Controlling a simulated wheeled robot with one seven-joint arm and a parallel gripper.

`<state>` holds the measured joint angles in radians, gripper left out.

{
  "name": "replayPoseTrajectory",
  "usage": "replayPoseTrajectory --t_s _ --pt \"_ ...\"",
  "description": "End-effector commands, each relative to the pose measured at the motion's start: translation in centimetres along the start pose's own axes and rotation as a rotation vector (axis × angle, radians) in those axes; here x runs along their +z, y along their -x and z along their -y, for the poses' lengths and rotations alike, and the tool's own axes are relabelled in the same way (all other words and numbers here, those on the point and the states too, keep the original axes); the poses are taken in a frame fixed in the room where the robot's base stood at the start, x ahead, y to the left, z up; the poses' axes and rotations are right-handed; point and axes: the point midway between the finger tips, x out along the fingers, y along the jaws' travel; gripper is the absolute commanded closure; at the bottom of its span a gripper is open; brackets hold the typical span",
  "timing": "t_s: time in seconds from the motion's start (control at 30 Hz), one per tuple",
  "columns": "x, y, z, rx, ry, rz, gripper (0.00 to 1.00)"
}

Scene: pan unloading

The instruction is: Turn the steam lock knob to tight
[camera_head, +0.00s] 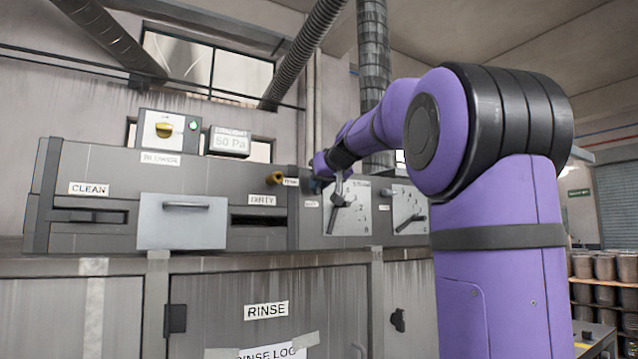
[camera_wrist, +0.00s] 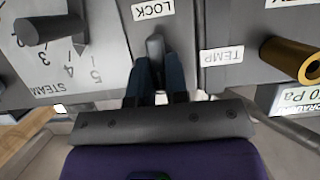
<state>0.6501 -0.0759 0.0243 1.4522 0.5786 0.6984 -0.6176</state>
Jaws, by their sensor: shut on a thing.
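The steam lock knob (camera_wrist: 155,47) is a small grey bar under the upside-down LOCK label (camera_wrist: 153,8) in the wrist view. My gripper (camera_wrist: 157,68) is shut on it, with one dark finger on each side. The knob's long side runs roughly up and down in that view. Any tight or loose mark is not readable. In the head view my gripper (camera_head: 316,185) reaches the panel just left of the steam dial (camera_head: 347,222), and it hides the knob.
A steam lever (camera_wrist: 50,28) sticks out close left of my fingers in the wrist view. A brass knob (camera_wrist: 300,58) projects on the right, beside the TEMP label (camera_wrist: 221,56). In the head view a second dial (camera_head: 408,205) sits to the right, and a handled drawer (camera_head: 181,225) to the left.

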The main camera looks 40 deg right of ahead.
Motion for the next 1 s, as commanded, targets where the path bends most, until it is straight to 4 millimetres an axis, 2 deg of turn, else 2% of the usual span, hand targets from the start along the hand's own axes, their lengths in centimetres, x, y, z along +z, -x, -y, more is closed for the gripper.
replayPoseTrajectory --t_s 0.37,1.0 --pt "0.21 -0.32 -0.11 -0.043 -0.099 0.005 1.0" --pt "0.55 -0.51 -0.58 -0.262 -0.63 0.01 1.0"
